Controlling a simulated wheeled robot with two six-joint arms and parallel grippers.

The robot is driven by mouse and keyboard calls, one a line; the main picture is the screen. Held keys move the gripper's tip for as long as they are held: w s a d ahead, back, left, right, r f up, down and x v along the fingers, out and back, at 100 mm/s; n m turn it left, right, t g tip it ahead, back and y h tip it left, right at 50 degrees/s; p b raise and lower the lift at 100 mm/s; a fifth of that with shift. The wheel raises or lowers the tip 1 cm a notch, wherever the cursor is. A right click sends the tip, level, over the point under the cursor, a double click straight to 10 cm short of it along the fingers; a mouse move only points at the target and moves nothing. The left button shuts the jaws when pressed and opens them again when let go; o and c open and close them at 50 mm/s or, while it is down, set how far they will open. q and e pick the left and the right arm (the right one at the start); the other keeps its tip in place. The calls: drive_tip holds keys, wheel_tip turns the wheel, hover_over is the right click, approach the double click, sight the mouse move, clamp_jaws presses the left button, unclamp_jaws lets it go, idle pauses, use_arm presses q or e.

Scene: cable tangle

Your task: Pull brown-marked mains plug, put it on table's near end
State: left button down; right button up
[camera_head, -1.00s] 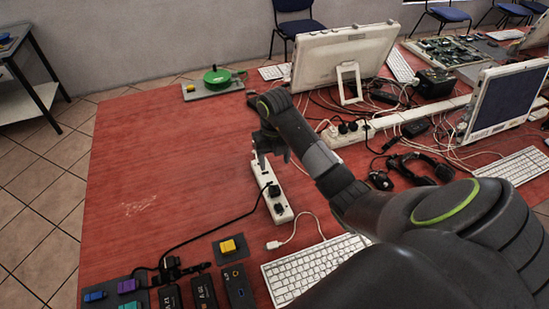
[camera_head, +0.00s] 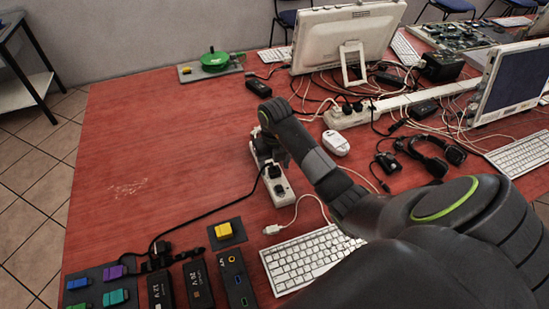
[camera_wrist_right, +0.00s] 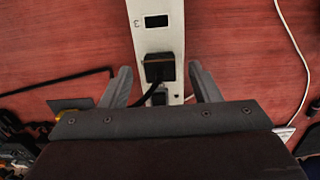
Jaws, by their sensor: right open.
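A white power strip (camera_head: 284,198) lies on the red table, with black plugs in it. It also shows in the right wrist view (camera_wrist_right: 157,38), with a numbered empty socket. One black plug (camera_wrist_right: 160,68) with its cable sits in the strip between the fingers of my right gripper (camera_wrist_right: 162,72); another dark plug (camera_wrist_right: 160,97) is just below it. My left gripper is not in view.
A keyboard (camera_head: 310,258) lies right of the strip's near end. Black adapters (camera_head: 198,284) and coloured blocks (camera_head: 114,272) lie at the near left. A mouse (camera_head: 335,143), headset (camera_head: 432,157) and tangled cables are to the right. The left table (camera_head: 150,150) is clear.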

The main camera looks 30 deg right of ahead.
drive_tip(key=shift+f, duration=0.3)
drive_tip(key=c, duration=1.2)
drive_tip(key=shift+r, duration=0.2)
drive_tip(key=shift+r+p, duration=1.25)
drive_tip(key=shift+r, duration=0.15)
